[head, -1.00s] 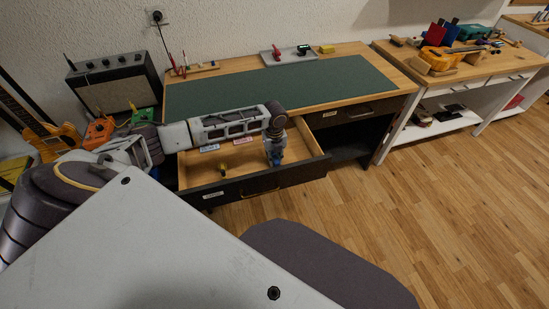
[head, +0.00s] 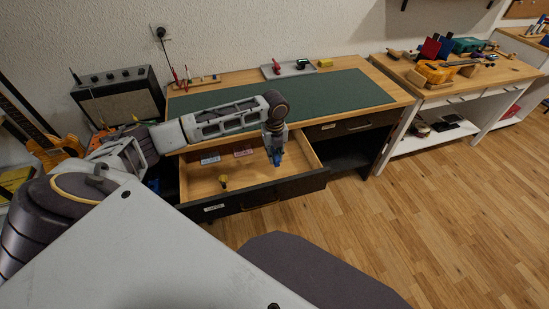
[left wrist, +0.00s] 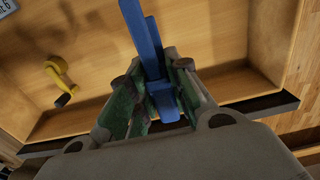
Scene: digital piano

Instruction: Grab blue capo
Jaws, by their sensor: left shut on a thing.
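The blue capo (left wrist: 143,38) is held between the fingers of my left gripper (left wrist: 155,88) in the left wrist view. It points up and away from the fingers. In the head view the left gripper (head: 275,151) points down over the right part of the open drawer, with the blue capo (head: 277,159) at its tips. The capo appears to be above the drawer floor, but the exact gap is hard to tell. My right gripper is not in view.
The open drawer (head: 204,187) also holds a yellow winder-like tool (head: 223,181) and small blue and pink packets. A bench with a green mat (head: 330,93) stands behind it. A tray (head: 290,70) with small items sits at the back. Wooden floor is clear at right.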

